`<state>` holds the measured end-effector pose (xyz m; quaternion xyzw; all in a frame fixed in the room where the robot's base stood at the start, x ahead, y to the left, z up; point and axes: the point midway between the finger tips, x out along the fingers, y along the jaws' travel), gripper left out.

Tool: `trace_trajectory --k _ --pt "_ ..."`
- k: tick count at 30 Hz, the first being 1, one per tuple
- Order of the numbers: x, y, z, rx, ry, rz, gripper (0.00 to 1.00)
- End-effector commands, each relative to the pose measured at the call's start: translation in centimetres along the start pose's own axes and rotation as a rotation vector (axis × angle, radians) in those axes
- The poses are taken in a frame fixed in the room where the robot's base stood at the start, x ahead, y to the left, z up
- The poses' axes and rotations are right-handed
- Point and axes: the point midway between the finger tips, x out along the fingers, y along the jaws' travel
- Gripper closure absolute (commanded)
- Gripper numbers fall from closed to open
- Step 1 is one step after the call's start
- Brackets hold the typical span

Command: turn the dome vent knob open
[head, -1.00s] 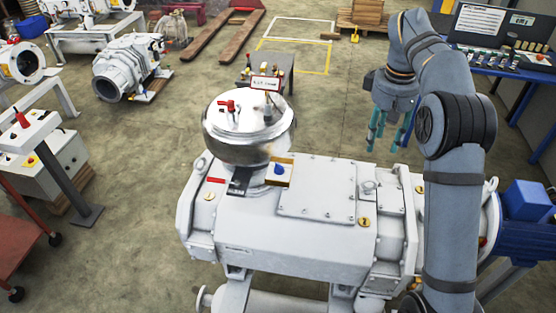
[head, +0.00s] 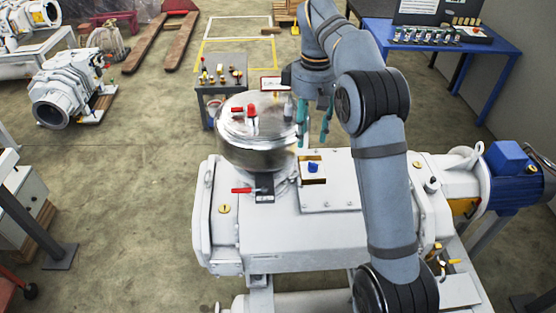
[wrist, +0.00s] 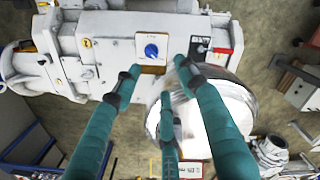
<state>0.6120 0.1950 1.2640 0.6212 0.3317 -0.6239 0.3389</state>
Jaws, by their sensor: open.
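The shiny metal dome (head: 250,150) stands on the white pump body and also shows in the wrist view (wrist: 225,95). On its top are a round red knob (head: 252,110) and a small red handle (head: 237,110); I cannot tell for sure which is the vent knob. My gripper (head: 312,138), with teal fingers, is open and empty, pointing down just right of the dome. In the wrist view my gripper (wrist: 158,85) has its fingers spread, one overlapping the dome's edge. The dome's top fittings are mostly hidden there.
A blue knob (head: 313,167) sits on the white pump body (head: 290,225), with a red lever (head: 241,190) near the dome's base. A small grey table (head: 222,78) with parts stands behind the dome. A blue table (head: 440,42) is at back right.

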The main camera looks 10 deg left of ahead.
Motion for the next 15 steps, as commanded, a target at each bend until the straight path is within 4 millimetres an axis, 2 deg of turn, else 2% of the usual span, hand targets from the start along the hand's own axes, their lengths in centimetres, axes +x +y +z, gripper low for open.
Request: trace_trajectory --k 5,15 --pt "1.9 0.4 0.4 0.009 -0.004 0.001 0.59" --pt "8.0 0.2 0.3 0.007 -0.002 -0.001 0.59"
